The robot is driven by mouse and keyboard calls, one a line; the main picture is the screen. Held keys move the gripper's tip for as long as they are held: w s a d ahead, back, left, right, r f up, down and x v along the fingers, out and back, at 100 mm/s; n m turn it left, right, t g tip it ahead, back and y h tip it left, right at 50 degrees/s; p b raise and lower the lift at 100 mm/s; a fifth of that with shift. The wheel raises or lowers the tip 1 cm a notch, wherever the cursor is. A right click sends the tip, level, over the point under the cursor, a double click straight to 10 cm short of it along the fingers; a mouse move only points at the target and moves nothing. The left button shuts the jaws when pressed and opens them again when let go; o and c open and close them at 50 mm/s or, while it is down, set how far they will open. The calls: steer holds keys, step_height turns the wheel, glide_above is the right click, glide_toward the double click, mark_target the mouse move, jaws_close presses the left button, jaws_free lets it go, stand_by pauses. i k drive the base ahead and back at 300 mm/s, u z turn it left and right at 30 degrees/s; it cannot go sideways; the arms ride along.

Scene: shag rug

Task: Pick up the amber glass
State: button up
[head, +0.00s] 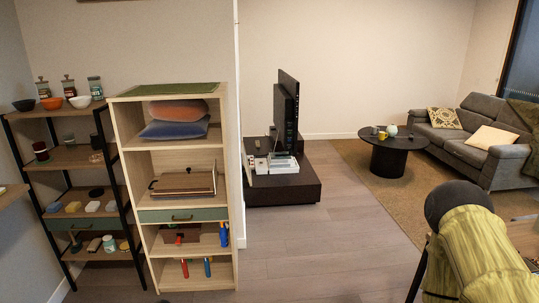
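I cannot pick out the amber glass with certainty. A small yellowish vessel (382,135) stands on the round black coffee table (410,144) at the right, beside a pale rounded pot (391,130); it is too small to tell whether it is glass. My gripper is not in view. Part of my arm, a dark rounded joint and a yellowish link, fills the lower right corner and hides what lies behind it.
A grey sofa (462,146) stands behind the coffee table on a brown rug (360,157). A low dark TV stand (285,190) is at centre. A wooden shelf (124,180) and a black-framed rack (24,170) stand at left. The middle floor (325,225) is clear.

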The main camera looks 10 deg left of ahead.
mark_target(39, 149)
steer(key=u, duration=0.15)
steer(key=i, duration=1.05)
steer(key=u, duration=1.5)
steer(key=i, duration=0.9)
steer(key=u, duration=0.75)
steer(key=i, duration=1.25)
steer(key=u, duration=0.1)
